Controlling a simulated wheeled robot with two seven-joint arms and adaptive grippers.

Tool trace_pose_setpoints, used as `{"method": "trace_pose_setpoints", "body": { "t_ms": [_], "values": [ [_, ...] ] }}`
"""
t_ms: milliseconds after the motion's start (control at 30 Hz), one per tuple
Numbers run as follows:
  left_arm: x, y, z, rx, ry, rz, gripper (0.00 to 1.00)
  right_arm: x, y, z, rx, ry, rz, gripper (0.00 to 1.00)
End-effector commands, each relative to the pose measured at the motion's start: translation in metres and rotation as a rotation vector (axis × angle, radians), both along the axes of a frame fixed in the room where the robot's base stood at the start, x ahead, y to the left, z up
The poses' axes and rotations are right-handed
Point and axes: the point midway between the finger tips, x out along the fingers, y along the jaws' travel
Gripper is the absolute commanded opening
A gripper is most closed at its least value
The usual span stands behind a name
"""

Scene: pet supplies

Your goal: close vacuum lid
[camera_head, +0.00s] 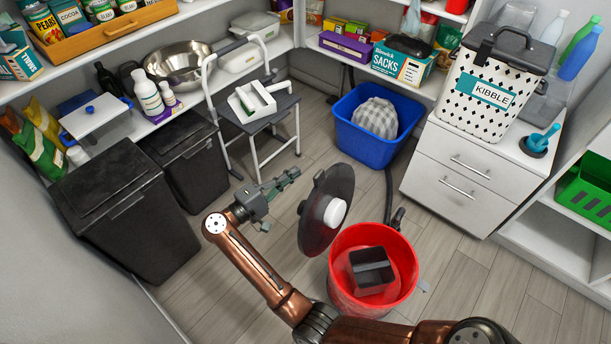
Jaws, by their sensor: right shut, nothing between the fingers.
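The vacuum is an open red drum (338,290) on the floor at the lower middle of the head view, with a dark square box-like part (371,271) inside it. Its lid (318,232) is a dark round disc standing steeply tilted open at the drum's left rim, with a white cylinder (334,212) on the face toward the drum. Where the lid joins the drum is unclear. My right gripper (286,181) is shut and empty, just left of the lid's upper edge, apparently without touching it. My left gripper is out of view.
A black hose (389,190) rises behind the drum. A blue bin (350,146) and a step stool (262,115) stand behind. Black bins (122,215) are at left. A white drawer cabinet (462,178) stands at right. Floor is clear left of the drum.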

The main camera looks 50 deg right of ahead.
Motion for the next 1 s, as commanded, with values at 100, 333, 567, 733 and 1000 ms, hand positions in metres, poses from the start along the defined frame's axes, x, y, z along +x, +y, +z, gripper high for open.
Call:
{"method": "trace_pose_setpoints", "body": {
  "t_ms": [100, 333, 567, 733, 1000],
  "values": [
    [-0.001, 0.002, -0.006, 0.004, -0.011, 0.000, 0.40, -0.007, -0.019, 0.000, -0.001, 0.000, 0.000, 0.00],
    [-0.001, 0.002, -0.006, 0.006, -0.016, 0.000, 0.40, -0.032, -0.022, 0.006, -0.001, 0.000, 0.000, 0.00],
    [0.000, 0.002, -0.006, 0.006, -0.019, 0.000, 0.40, -0.040, -0.024, 0.008, -0.001, 0.002, 0.000, 0.00],
    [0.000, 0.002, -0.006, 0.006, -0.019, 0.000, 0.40, -0.040, -0.023, 0.008, -0.001, 0.001, 0.000, 0.00],
    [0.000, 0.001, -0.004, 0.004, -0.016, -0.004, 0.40, -0.048, -0.030, 0.010, -0.001, 0.000, -0.009, 0.00]
  ]
}}
